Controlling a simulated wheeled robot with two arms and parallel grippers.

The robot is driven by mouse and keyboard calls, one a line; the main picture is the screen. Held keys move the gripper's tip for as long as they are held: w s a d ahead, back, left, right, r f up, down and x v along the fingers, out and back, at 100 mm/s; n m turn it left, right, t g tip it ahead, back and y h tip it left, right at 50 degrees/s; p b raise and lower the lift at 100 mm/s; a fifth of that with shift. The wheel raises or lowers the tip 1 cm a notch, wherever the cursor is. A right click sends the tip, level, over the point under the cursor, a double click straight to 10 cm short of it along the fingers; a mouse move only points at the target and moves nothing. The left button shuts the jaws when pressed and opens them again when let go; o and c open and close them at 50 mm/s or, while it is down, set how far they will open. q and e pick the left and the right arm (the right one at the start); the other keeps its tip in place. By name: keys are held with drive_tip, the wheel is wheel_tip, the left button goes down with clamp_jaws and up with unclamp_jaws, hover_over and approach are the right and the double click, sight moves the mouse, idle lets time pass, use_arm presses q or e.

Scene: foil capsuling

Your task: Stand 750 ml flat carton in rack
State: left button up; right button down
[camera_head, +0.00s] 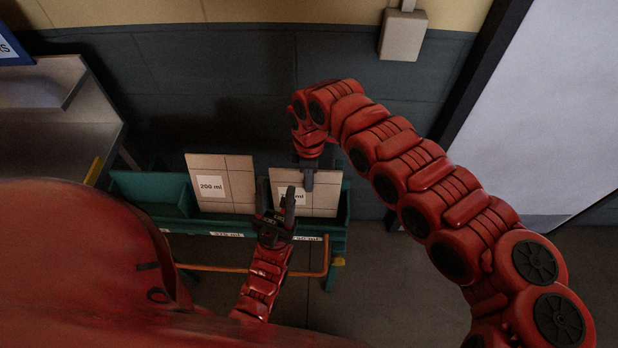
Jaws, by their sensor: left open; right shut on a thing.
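A flat tan carton (325,192) with a white label ending in "ml" is upright at the right part of the green rack (182,226). The label's number is partly hidden. My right gripper (307,184) reaches down from above and is shut on this carton's top edge. The carton's lower edge is at or behind the rack's front wall; I cannot tell whether it rests on the bottom. My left gripper (276,206) is open, in front of the carton's left side, pointing up. I cannot tell whether it touches the carton.
Another flat carton (222,186) labelled "200 ml" stands leaning in the rack's middle. The rack's left section (150,190) looks empty. Labels on the front rail are partly covered by my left gripper. A metal bench (60,110) is at left; a grey wall is behind.

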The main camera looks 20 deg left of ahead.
drive_tip(key=c, duration=0.9)
unclamp_jaws()
drive_tip(key=shift+r, duration=0.1)
drive_tip(key=shift+r, duration=0.3)
wheel_tip(320, 180, up, 16)
drive_tip(key=w+b, duration=0.1)
drive_tip(key=b, duration=0.2)
drive_tip(key=shift+w+a+r, duration=0.25)
drive_tip(key=shift+w, duration=0.1)
